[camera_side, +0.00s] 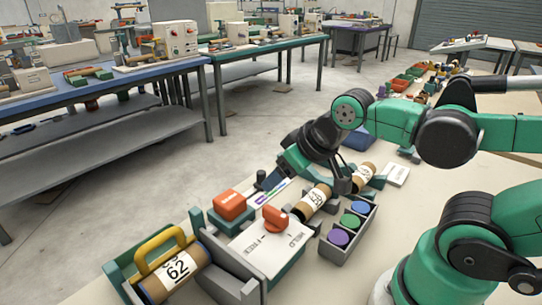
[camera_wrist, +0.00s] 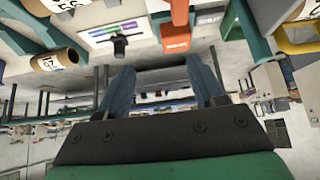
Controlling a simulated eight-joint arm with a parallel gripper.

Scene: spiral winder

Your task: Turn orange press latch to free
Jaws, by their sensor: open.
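The orange press latch (camera_side: 275,218) is a turning handle on a white panel (camera_side: 258,243) lettered HELD and FREE. Which word it points to is hard to tell. My gripper (camera_side: 272,182) is above the bench, behind the latch and apart from it. In the wrist view my gripper (camera_wrist: 162,92) is open, with two blue-grey fingers spread and nothing between them. An orange piece (camera_wrist: 178,42) shows beyond the fingers there; the latch itself is hard to separate from it.
An orange block (camera_side: 230,204) sits beside the panel. A cardboard roll marked 62 (camera_side: 176,272) lies under a yellow handle (camera_side: 160,247) at front left. A tray (camera_side: 345,240) of purple, green and blue discs stands right. A slider panel (camera_wrist: 112,32) is near the fingers.

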